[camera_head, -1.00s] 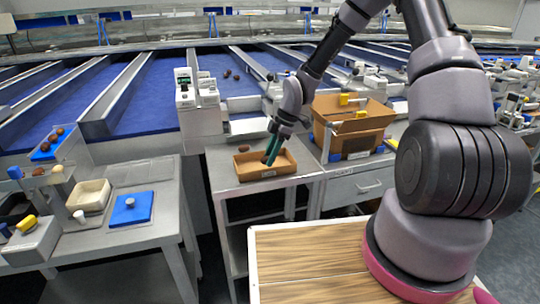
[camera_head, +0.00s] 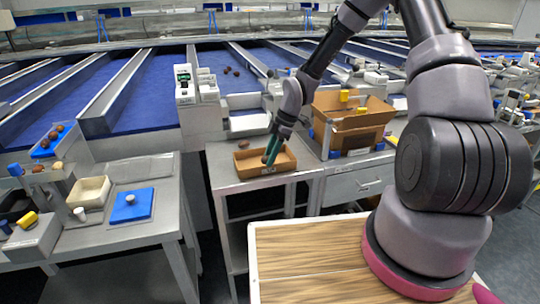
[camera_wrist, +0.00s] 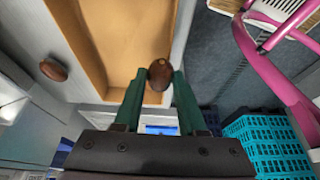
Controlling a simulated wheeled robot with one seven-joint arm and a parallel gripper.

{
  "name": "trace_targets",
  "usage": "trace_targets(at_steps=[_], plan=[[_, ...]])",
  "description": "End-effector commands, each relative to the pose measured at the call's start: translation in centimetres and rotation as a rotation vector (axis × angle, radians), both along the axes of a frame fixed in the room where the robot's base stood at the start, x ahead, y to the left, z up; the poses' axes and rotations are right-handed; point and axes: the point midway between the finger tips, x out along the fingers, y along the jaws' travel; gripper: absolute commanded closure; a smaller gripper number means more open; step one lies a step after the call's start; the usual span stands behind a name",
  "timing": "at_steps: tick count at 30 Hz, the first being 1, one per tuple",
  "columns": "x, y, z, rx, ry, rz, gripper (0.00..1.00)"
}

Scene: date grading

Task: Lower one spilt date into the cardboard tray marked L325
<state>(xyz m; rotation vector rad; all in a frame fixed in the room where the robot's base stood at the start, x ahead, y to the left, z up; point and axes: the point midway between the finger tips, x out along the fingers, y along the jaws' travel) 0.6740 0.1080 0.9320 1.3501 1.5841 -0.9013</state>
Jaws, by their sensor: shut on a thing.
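The shallow brown cardboard tray (camera_head: 243,173) stands on the grey table in front of the blue lanes. A small pale label shows on its front, too small to read. My gripper (camera_head: 267,161) points down at the tray, its green fingertips inside the tray's outline. In the wrist view my gripper (camera_wrist: 160,76) is shut on a brown date (camera_wrist: 159,76), held between the fingertips. This date overlaps the tray's side wall in that view; its height above the tray floor (camera_wrist: 110,25) cannot be told. Another date (camera_wrist: 53,70) lies on the table beside the tray, also in the head view (camera_head: 243,144).
A taller open cardboard box (camera_head: 340,110) stands right of the tray. A scale-like white device (camera_head: 196,95) is behind left. Teal crates (camera_wrist: 270,140) show in the wrist view.

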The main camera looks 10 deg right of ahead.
Motion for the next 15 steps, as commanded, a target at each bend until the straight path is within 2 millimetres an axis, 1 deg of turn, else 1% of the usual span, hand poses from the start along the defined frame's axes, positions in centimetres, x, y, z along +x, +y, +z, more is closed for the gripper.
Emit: trace_targets(at_steps=[1,2,3,4,5,15], plan=[[-0.01,0.00,0.00,0.000,0.000,0.000,0.78],[-0.01,0.00,0.00,0.000,0.000,0.000,0.56],[-0.01,0.00,0.00,0.000,0.000,0.000,0.41],[-0.01,0.00,0.00,0.000,0.000,0.000,0.29],[-0.01,-0.01,0.01,0.000,0.000,0.000,0.25],[0.04,-0.13,0.24,0.000,-0.001,-0.001,0.25]])
